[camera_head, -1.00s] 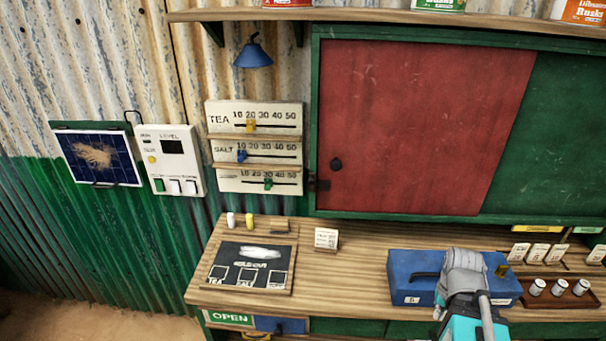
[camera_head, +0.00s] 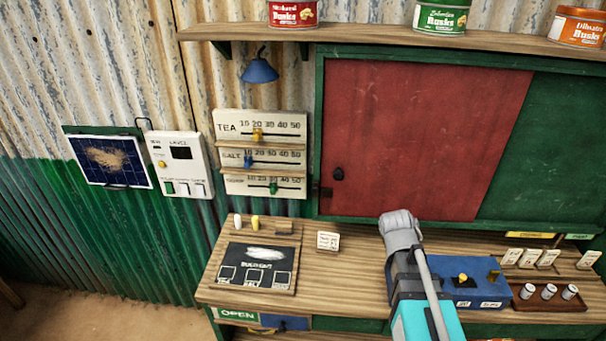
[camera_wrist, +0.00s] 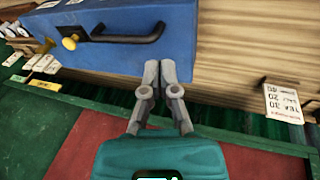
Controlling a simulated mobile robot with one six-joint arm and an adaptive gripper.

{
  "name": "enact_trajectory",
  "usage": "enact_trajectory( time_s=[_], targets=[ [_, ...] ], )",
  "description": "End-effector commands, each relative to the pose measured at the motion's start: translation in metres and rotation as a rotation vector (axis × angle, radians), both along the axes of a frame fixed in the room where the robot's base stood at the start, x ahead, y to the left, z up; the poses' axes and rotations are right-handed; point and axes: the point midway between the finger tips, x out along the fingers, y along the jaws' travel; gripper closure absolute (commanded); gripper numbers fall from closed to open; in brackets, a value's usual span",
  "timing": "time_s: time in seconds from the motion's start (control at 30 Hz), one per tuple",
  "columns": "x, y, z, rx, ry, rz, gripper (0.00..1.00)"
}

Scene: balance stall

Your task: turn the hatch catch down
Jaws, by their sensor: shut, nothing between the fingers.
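The hatch is a red panel (camera_head: 425,130) in a green frame. Its catch (camera_head: 326,192) is a small dark piece at the panel's lower left edge, just below a round dark knob (camera_head: 337,173). The catch's exact angle is too small to tell. My arm reaches up over the counter, right of the catch and apart from it. My gripper (camera_wrist: 161,66) shows in the wrist view, shut and empty, with its fingers overlapping the blue box's edge in the picture. In the head view my own arm hides the fingers.
A blue box (camera_head: 490,275) with a yellow knob stands on the wooden counter (camera_head: 350,270). A small card (camera_head: 328,241) and a chalkboard (camera_head: 255,267) lie left of my arm. Slider boards (camera_head: 262,155) hang left of the hatch. A shelf with tins runs above.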

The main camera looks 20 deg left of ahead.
Motion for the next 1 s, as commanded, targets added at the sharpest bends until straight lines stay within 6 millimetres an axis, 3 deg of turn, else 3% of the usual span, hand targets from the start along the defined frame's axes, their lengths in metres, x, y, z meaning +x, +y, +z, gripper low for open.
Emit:
enact_trajectory(
  time_s=[0.03,0.5,0.77,1.0],
  targets=[
    [0.007,0.017,0.017,-0.021,-0.021,0.020,1.00],
    [0.035,0.155,0.107,-0.176,-0.255,0.177,1.00],
    [0.032,0.245,0.161,-0.228,-0.408,0.275,1.00],
    [0.017,0.320,0.205,-0.248,-0.539,0.359,1.00]
  ],
)
